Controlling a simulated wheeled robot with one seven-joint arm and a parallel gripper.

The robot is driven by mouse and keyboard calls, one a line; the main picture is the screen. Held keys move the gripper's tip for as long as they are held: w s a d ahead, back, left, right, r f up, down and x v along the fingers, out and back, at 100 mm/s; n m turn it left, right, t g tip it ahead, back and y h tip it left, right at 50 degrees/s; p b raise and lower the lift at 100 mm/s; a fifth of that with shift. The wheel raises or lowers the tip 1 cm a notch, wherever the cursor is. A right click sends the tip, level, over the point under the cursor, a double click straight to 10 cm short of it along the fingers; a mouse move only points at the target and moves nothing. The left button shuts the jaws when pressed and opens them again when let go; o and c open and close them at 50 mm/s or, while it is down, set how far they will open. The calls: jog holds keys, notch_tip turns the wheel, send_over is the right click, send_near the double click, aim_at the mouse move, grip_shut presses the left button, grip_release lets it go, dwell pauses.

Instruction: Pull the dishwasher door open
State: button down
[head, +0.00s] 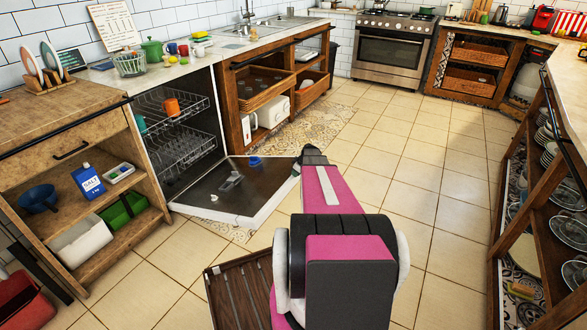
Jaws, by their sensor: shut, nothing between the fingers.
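The dishwasher (178,128) is open below the counter at left, with its racks showing inside. Its door (205,187) is folded down, lying low and about level above the floor tiles. A few small items lie on the door's inner face. My pink and black arm reaches forward from the bottom of the view. My gripper (312,153) is at the door's far right corner, shut and empty. The fingertips are small and mostly hidden by the arm, so I cannot tell if they touch the door.
An orange mug (171,107) sits in the upper rack (165,98). A wooden shelf unit (75,215) stands left of the door. A slatted wooden piece (238,293) is near the bottom. Open floor (410,195) lies to the right, up to shelving with plates (568,230).

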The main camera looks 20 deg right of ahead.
jog(key=s+d+f, duration=0.1)
jog(key=f, duration=0.6)
jog(key=s+d+f, duration=0.1)
jog(key=s+f, duration=0.1)
jog(key=f, duration=0.5)
jog(key=shift+s+d+f+t, duration=0.15)
jog(key=shift+d+f+t, duration=0.15)
jog(key=shift+t, duration=0.1)
jog(key=shift+r, duration=0.1)
